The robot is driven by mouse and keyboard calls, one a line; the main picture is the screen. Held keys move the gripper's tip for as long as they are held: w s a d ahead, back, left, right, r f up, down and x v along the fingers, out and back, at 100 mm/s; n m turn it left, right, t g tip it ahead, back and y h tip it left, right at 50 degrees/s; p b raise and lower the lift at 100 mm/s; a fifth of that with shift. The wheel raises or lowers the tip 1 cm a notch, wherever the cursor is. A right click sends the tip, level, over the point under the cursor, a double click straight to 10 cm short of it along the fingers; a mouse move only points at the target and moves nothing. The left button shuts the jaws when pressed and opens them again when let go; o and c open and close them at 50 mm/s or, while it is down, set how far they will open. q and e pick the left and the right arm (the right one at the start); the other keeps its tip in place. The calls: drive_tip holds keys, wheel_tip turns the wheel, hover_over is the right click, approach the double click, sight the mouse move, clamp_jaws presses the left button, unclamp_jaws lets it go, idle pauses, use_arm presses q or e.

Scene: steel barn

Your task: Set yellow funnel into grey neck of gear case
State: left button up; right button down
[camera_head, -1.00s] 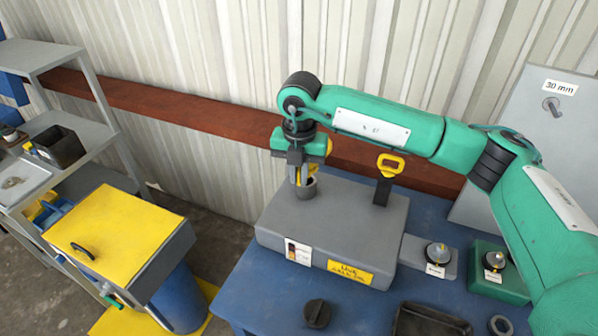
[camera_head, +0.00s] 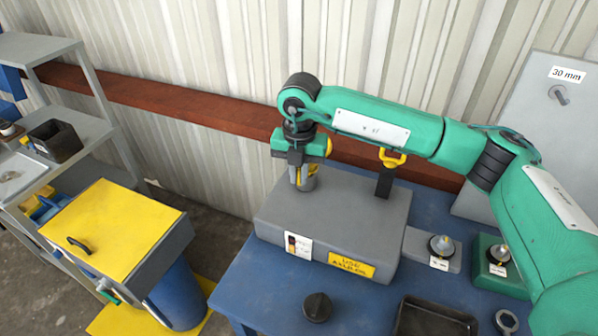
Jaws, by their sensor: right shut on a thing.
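The grey gear case (camera_head: 330,228) sits on the blue bench. Its grey neck (camera_head: 306,185) stands up at the back left of its top. My right gripper (camera_head: 299,176) points down over the neck, shut on the yellow funnel (camera_head: 312,171). Only a little yellow shows beside the fingers. The funnel's lower part is hidden by the gripper and neck, so I cannot tell how far it is inside. My left gripper is not in view.
A yellow-handled dipstick (camera_head: 388,172) stands at the case's back right, close under my forearm in the picture. A black cap (camera_head: 317,307), dark tray (camera_head: 436,318) and ring (camera_head: 505,322) lie in front. A yellow-lidded bin (camera_head: 115,222) stands left.

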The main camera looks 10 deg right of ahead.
drive_tip(key=shift+f+b, duration=0.55)
drive_tip(key=shift+f, duration=0.35)
drive_tip(key=c, duration=1.4)
unclamp_jaws()
wheel_tip(320, 180, up, 14)
drive_tip(key=b, duration=0.4)
